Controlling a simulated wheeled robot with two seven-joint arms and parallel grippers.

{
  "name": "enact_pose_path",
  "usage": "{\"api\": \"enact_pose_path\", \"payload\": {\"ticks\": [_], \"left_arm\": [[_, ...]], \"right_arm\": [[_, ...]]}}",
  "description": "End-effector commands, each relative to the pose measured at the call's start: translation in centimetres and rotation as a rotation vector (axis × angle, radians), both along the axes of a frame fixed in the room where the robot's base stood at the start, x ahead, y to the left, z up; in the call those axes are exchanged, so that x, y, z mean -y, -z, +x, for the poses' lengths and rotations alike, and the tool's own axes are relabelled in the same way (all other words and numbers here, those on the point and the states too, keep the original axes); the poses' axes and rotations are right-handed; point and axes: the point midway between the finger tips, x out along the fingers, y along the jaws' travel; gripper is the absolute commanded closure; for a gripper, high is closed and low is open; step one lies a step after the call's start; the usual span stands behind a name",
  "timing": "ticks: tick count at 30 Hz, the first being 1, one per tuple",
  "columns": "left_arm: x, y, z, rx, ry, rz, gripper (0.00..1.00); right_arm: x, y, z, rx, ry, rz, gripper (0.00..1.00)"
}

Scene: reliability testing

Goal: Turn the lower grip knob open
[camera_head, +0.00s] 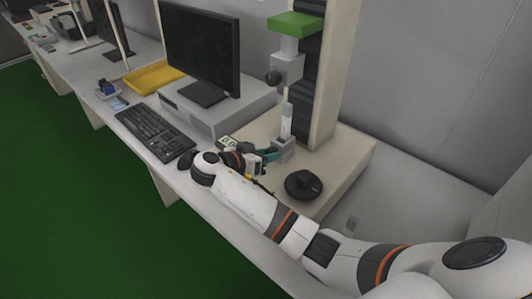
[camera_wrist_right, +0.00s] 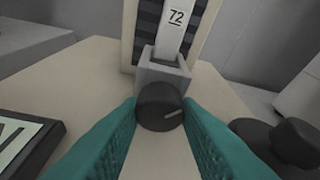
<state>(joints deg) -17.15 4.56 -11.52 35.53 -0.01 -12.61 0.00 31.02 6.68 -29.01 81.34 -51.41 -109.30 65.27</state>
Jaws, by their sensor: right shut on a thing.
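The lower grip (camera_head: 285,150) is a small grey clamp on the beige base of the testing machine. Its dark round knob (camera_wrist_right: 160,106) with a light line mark faces me in the right wrist view; the line points right and slightly up. My right gripper (camera_head: 268,156) is at the front of the lower grip. Its teal fingers, also in the wrist view (camera_wrist_right: 160,118), are shut on the knob from both sides. A pale strip (camera_wrist_right: 176,30) marked 72 stands upright in the lower grip. My left gripper is not in view.
The upper grip (camera_head: 287,70) with its own dark knob (camera_head: 272,78) hangs above the strip. A black round dial (camera_head: 304,185) sits on the base to the right. A small display (camera_head: 228,143) is to the left. A monitor (camera_head: 203,48) and keyboard (camera_head: 154,134) stand further left.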

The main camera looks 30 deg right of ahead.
Motion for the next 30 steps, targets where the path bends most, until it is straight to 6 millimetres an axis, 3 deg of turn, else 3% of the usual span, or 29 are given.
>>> {"api": "enact_pose_path", "payload": {"ticks": [12,30], "left_arm": [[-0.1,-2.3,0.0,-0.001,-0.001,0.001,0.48],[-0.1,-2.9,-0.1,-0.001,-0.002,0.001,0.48]], "right_arm": [[-0.1,-0.1,0.2,-0.338,0.002,-0.116,0.93],[-0.2,0.2,0.4,-0.676,0.0,-0.236,0.93]]}}
